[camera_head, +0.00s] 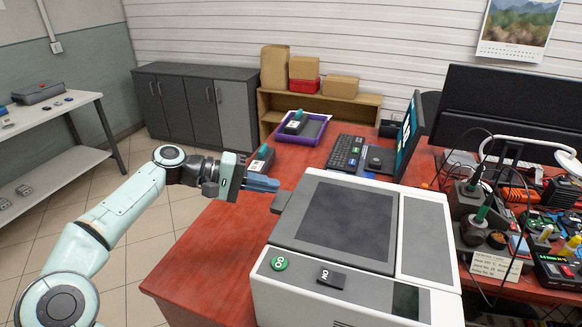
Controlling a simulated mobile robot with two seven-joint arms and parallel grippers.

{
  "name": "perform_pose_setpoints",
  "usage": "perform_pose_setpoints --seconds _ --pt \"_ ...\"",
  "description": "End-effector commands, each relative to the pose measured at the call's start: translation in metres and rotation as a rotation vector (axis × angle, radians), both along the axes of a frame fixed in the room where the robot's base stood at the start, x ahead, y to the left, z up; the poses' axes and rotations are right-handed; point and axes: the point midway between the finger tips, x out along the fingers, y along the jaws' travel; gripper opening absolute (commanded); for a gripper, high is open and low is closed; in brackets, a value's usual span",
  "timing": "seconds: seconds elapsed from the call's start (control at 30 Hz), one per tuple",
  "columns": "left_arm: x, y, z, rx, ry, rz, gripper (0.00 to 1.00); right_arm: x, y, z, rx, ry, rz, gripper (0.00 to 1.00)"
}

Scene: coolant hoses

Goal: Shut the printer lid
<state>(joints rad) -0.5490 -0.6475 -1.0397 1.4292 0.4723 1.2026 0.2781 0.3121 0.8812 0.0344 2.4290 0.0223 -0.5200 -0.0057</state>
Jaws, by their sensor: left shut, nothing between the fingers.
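The white printer (345,300) stands on the red desk, large in the lower middle of the head view. Its dark grey lid (288,233) lies flat, or almost flat, on the top; a small gap cannot be ruled out. A small dark tab (281,201) sticks out at the lid's left edge. My left gripper (272,184) comes in from the left with its fingers shut and empty. The fingertips are just left of the lid, close to the tab; contact cannot be told. My right gripper is not in view.
A green round button (279,263) and a dark square button (331,277) sit on the printer's front. Behind are a purple tray (281,138), a keyboard (346,152) and a monitor (409,135). Tools and cables crowd the right. The red desk (205,262) is clear at left.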

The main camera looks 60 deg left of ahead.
Motion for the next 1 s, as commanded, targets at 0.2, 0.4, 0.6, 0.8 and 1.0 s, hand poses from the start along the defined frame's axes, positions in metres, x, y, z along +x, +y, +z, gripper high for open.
perform_pose_setpoints --seconds 0.2,0.4,0.6,0.8,1.0 --pt "-0.036 0.015 0.028 -0.001 -0.011 0.007 0.00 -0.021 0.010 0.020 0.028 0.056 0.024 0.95" --pt "-0.068 0.029 0.041 -0.001 -0.011 0.005 0.00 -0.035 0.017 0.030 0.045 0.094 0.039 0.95" --pt "-0.082 0.036 0.045 0.000 -0.009 0.004 0.00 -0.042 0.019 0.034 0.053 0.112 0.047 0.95" --pt "-0.084 0.037 0.045 -0.001 -0.009 0.003 0.00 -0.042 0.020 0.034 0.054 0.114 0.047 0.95" --pt "-0.084 0.037 0.046 0.000 -0.009 0.004 0.00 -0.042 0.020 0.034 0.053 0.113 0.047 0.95"
